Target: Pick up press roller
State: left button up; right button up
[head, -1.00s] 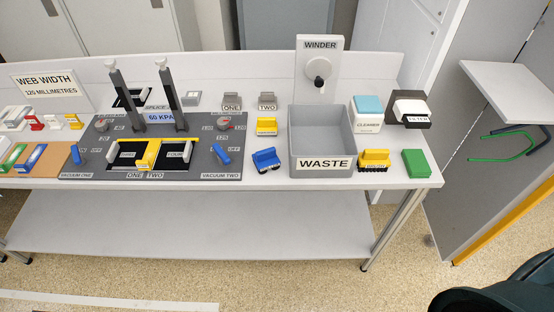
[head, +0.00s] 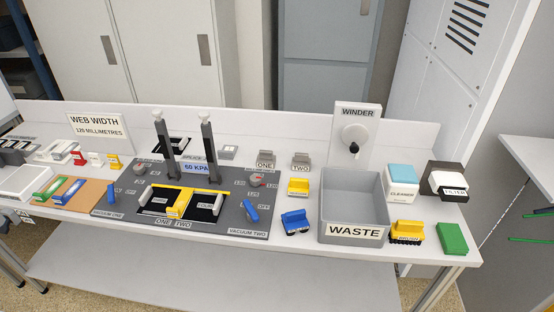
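A blue block-shaped tool (head: 295,220) with dark rounded parts along its lower edge lies on the white bench, between the grey control panel and the WASTE bin. It looks like the press roller, but it carries no readable label. It stands apart from the yellow block behind it. Neither of my grippers shows in the head view, and nothing covers the blue tool.
The grey WASTE bin (head: 327,231) stands right of the blue tool. A yellow block (head: 298,187) sits behind it. The grey panel (head: 225,226) with two upright dark posts is at left. A yellow brush (head: 405,230) and green block (head: 452,238) sit at right.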

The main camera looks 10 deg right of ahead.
aim_at(294, 220)
jog(key=i+j, duration=0.2)
jog(key=j, duration=0.15)
jog(key=i+j, duration=0.2)
jog(key=j, duration=0.2)
jog(key=i+j, duration=0.45)
jog(key=j, duration=0.3)
jog(key=z, duration=1.2)
